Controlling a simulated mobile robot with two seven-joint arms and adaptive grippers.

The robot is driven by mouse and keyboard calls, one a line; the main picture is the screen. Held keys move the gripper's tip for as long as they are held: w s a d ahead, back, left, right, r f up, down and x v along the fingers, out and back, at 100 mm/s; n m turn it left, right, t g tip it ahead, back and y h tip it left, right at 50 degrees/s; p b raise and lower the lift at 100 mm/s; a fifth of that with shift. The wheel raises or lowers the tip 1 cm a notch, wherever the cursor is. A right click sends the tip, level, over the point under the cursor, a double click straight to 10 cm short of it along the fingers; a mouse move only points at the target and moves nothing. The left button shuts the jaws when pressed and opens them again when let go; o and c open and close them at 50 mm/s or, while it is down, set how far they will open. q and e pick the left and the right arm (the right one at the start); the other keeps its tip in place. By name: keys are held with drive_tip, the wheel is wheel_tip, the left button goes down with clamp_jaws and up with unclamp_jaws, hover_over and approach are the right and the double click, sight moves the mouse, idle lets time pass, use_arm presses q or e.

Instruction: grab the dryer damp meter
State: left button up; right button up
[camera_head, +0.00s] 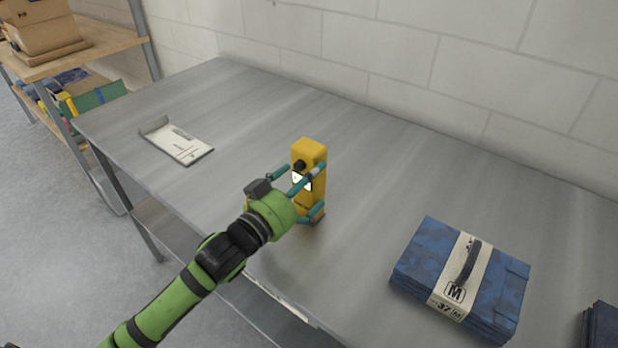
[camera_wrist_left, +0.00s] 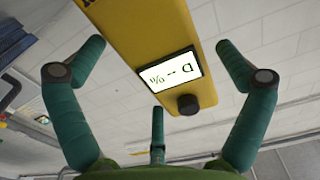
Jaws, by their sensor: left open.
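The yellow damp meter (camera_head: 312,154) stands upright on the metal table, with a black knob and a small lit screen on its front. In the left wrist view the meter (camera_wrist_left: 142,32) fills the top middle, with its screen and knob facing the camera. My left gripper (camera_head: 301,191) is open around the meter, with teal fingers on both sides. In the wrist view its fingers (camera_wrist_left: 158,62) stand apart from the meter with visible gaps. The fingers and green wrist partly hide the meter's front in the head view. My right gripper is not in view.
A stack of blue folded cloth (camera_head: 413,255) with a white band lies at the right of the table (camera_head: 385,180). A white clipboard-like holder (camera_head: 178,144) lies at the left. Shelves with cardboard boxes (camera_head: 40,30) stand at far left. A block wall is behind.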

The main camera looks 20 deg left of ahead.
use_arm(q)
drive_tip(key=shift+x, duration=1.2)
drive_tip(key=shift+s, duration=0.1)
drive_tip(key=shift+c, duration=0.4)
drive_tip(key=shift+f, duration=0.1)
drive_tip(key=c, duration=1.2)
drive_tip(key=shift+o, duration=0.2)
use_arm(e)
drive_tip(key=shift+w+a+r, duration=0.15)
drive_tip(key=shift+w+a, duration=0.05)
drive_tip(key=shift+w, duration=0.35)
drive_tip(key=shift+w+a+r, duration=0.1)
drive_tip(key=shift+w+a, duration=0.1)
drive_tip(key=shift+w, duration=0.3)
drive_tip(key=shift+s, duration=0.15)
